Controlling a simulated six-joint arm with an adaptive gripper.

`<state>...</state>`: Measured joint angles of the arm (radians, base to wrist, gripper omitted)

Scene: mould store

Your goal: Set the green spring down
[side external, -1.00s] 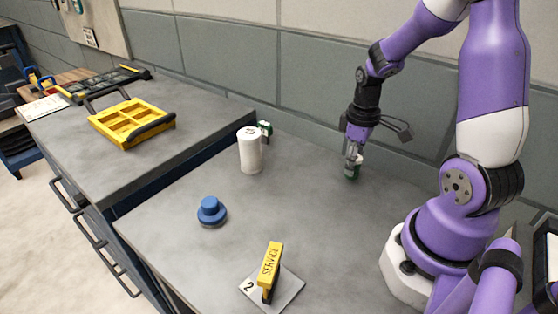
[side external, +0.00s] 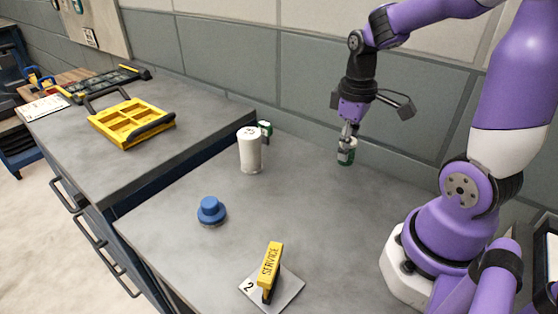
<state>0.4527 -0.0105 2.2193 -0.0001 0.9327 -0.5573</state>
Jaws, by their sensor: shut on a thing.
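The green spring (side external: 346,157) is at the back of the grey bench, near the wall, in the side external view. It looks upright, with a pale band at its upper part. My gripper (side external: 347,142) points down and is shut on the spring's top. The fingers hide part of the spring. I cannot tell whether its bottom touches the bench or hangs just above it.
A white cylinder (side external: 250,150) stands left of the spring, with a small green part (side external: 266,130) beside it. A blue knob-shaped piece (side external: 211,211), a yellow SERVICE sign (side external: 270,268) and a yellow divided tray (side external: 133,121) are further off. The bench around the spring is clear.

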